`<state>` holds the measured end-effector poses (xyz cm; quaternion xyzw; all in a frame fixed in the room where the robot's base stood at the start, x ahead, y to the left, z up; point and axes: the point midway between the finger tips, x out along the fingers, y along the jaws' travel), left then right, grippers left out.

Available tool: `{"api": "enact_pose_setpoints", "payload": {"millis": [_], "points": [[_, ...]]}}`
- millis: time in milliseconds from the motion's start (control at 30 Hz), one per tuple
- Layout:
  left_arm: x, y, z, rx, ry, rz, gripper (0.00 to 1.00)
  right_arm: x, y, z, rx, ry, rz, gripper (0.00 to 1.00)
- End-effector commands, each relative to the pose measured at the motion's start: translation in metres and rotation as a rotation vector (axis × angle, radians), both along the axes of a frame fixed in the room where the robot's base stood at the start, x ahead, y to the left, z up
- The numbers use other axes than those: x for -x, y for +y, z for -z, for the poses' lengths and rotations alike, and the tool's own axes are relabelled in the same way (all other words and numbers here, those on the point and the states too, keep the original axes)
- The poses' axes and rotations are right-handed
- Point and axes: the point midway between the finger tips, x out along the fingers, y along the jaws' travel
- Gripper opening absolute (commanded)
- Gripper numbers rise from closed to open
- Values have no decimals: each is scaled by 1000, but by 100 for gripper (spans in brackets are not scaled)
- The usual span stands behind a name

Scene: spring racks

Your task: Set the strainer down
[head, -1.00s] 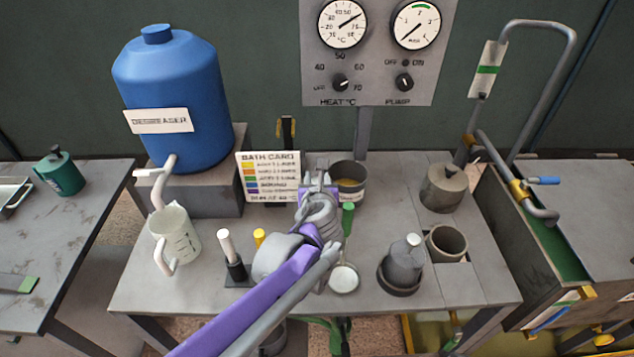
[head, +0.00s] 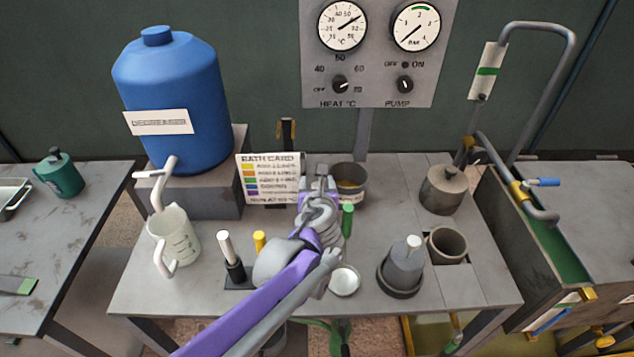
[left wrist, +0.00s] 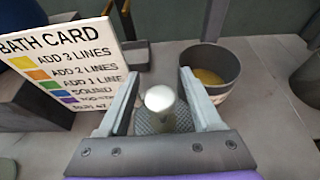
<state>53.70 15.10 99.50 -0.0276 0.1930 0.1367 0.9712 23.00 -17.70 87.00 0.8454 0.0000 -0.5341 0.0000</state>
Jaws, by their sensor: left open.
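The strainer appears to be the grey mesh piece (left wrist: 158,122) with a pale round knob (left wrist: 160,97), seen from above in the left wrist view. My left gripper (left wrist: 164,92) is open, with one finger on each side of the knob. A gap shows between the knob and each finger. In the head view my left gripper (head: 319,178) is beside the bath card, in front of a grey pot, and the arm hides the strainer. Whether the mesh touches the table is hard to tell. My right gripper is not in view.
The bath card (head: 268,180) stands just left of the gripper. The grey pot (head: 350,190) with yellowish contents is close behind it. A green handle (head: 347,222) and white round dish (head: 344,281) are to the right. A beaker (head: 176,240) stands farther left.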

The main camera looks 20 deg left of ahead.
Motion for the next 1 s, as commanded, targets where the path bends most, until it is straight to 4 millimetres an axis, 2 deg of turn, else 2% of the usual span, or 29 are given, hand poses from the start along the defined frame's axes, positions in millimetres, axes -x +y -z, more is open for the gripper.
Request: {"api": "enact_pose_setpoints", "payload": {"millis": [167, 400, 600, 767, 1000], "points": [[22, -7, -11, 0, 0, 3, 66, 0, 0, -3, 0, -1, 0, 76], [67, -20, -30, 0, 0, 3, 66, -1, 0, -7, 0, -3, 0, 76], [95, -28, -42, 0, 0, 3, 66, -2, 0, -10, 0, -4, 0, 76], [105, -31, -46, 1, 0, 2, 66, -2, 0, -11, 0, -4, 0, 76], [107, -31, -47, 0, 0, 0, 66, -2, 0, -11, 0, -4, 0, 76]]}}
